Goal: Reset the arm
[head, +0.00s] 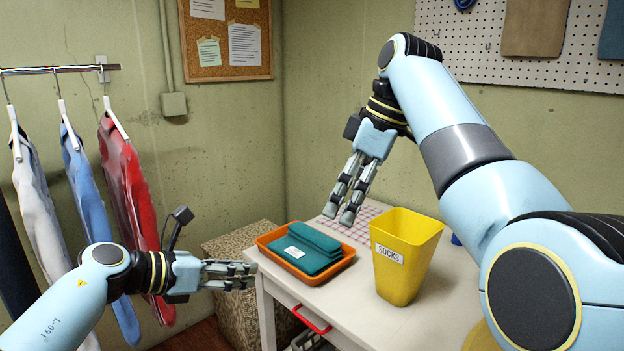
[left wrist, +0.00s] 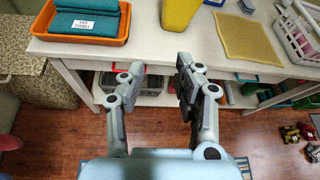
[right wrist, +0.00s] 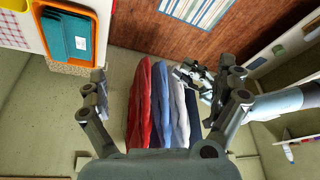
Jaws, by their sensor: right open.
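My right arm reaches in from the right, and its gripper (head: 347,200) hangs fingers down above the back of the table, behind the yellow bin. It is open and empty; in the right wrist view its fingers (right wrist: 166,105) stand wide apart. My left gripper (head: 250,275) points right, level with the tabletop's left edge, in front of the orange tray. In the left wrist view its fingers (left wrist: 158,80) are apart with nothing between them, below the table's edge.
A white table (head: 350,310) bears an orange tray (head: 310,279) with folded teal cloths (head: 302,250) and a yellow bin (head: 405,255) labelled SOCKS. Clothes (head: 130,190) hang at the left. A patterned box (head: 228,315) stands left of the table. A white basket (left wrist: 298,40) sits further along.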

